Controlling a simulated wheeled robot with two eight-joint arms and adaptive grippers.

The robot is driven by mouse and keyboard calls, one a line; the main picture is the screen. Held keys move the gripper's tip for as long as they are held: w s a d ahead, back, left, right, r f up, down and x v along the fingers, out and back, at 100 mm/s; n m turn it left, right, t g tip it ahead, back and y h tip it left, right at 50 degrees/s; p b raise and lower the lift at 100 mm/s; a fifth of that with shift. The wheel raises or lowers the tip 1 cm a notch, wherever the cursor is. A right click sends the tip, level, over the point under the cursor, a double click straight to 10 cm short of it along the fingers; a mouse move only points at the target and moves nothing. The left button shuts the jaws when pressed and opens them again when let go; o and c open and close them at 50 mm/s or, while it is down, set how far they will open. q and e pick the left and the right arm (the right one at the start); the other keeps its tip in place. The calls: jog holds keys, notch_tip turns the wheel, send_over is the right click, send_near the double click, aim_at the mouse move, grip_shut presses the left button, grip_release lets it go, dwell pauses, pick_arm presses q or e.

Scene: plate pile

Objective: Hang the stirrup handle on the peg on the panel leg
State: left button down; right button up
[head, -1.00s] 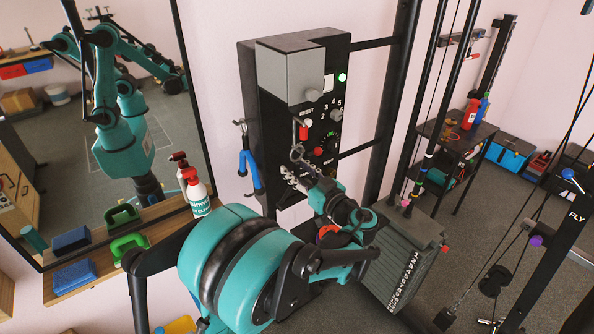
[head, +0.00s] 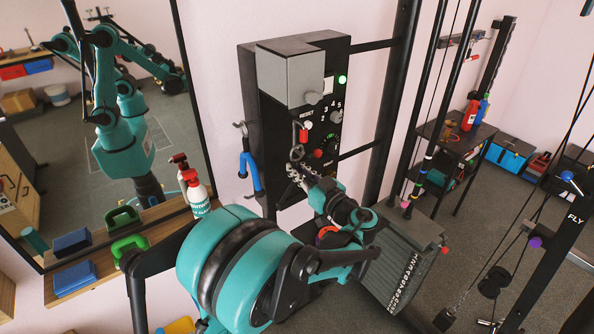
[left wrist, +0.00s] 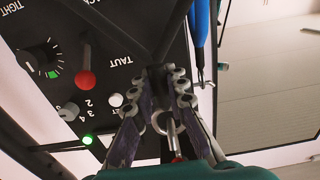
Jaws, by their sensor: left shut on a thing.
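My left gripper (head: 294,172) is in front of the black control panel, shut on a small dark piece. A metal ring (left wrist: 162,122) and a red-ended part (left wrist: 178,158) show by its fingers (left wrist: 166,80); I cannot tell how they join the held piece. In the head view a dark ring (head: 297,153) shows just above the fingers. A blue handle (head: 250,172) hangs below a metal hook (head: 240,128) on the panel's left side, apart from my gripper; it also shows in the left wrist view (left wrist: 201,28). I cannot pick out the peg clearly. My right gripper is not seen.
The control panel (head: 268,110) has a grey box, knobs and a lit green lamp (head: 343,79). A weight stack (head: 395,270) and dark uprights stand to the right. A mirror (head: 150,60) and a shelf with a spray bottle (head: 196,192) are at left.

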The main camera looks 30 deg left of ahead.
pick_arm(q)
jog(key=shift+r+p, duration=0.3)
jog(key=shift+r, duration=0.3)
jog(key=v, duration=0.7)
jog(key=shift+d, duration=0.25)
dwell(0.6)
jog(key=shift+s, duration=0.1)
jog(key=shift+s+d+f+b, duration=0.3)
jog(key=shift+d+f+b, duration=0.05)
jog(key=shift+d, duration=0.4)
jog(key=shift+s+d+f+b, duration=0.35)
jog(key=shift+d+b, duration=0.05)
jog(key=shift+d, duration=0.4)
jog(key=shift+s+d+f+b, duration=0.3)
jog(key=shift+d+f+b, duration=0.05)
jog(key=shift+d, duration=0.4)
